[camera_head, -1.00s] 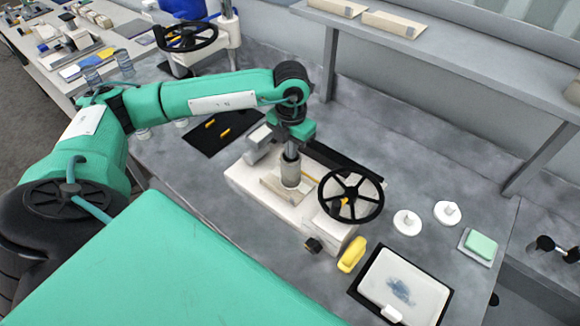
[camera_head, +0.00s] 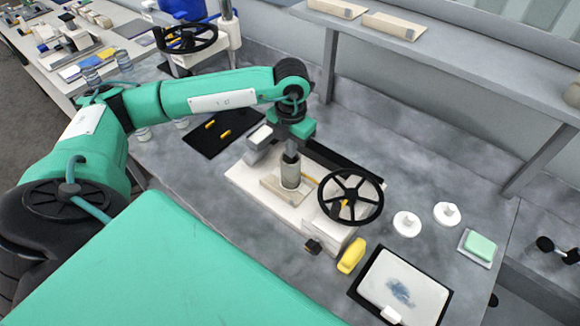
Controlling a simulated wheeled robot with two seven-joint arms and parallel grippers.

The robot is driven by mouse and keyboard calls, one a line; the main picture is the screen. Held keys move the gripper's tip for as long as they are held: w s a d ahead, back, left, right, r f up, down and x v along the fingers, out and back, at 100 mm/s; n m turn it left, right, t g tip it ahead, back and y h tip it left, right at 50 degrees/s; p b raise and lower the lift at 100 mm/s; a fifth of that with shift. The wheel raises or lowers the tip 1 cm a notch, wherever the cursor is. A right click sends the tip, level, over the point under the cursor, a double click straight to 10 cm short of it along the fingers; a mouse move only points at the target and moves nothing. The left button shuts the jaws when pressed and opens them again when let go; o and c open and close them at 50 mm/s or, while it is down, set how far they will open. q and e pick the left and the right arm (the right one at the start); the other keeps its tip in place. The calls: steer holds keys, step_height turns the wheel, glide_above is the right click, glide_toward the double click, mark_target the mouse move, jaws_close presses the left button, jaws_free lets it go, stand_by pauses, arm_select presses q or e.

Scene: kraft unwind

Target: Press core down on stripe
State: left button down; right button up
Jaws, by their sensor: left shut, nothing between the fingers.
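The core (camera_head: 290,175) is a short grey-beige cylinder standing upright on the white machine base (camera_head: 250,187), left of the black handwheel (camera_head: 350,198). My left gripper (camera_head: 291,153) points straight down at the core's top, its shut fingers at or just over the upper rim. I cannot tell whether they touch it. A stripe under the core cannot be made out; a thin orange strip (camera_head: 309,179) shows just right of the core. My right gripper is not in view.
A yellow tool (camera_head: 351,255) lies in front of the machine. A white tray on a black mat (camera_head: 358,291), white knobbed discs (camera_head: 407,223) and a green sponge (camera_head: 481,246) are at right. A black mat with orange pieces (camera_head: 205,140) lies behind left. A raised shelf (camera_head: 450,62) runs along the back.

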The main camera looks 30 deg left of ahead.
arm_select(q)
steer(key=shift+r+p, duration=1.1)
steer(key=shift+r, duration=1.9)
steer(key=shift+f, duration=0.1)
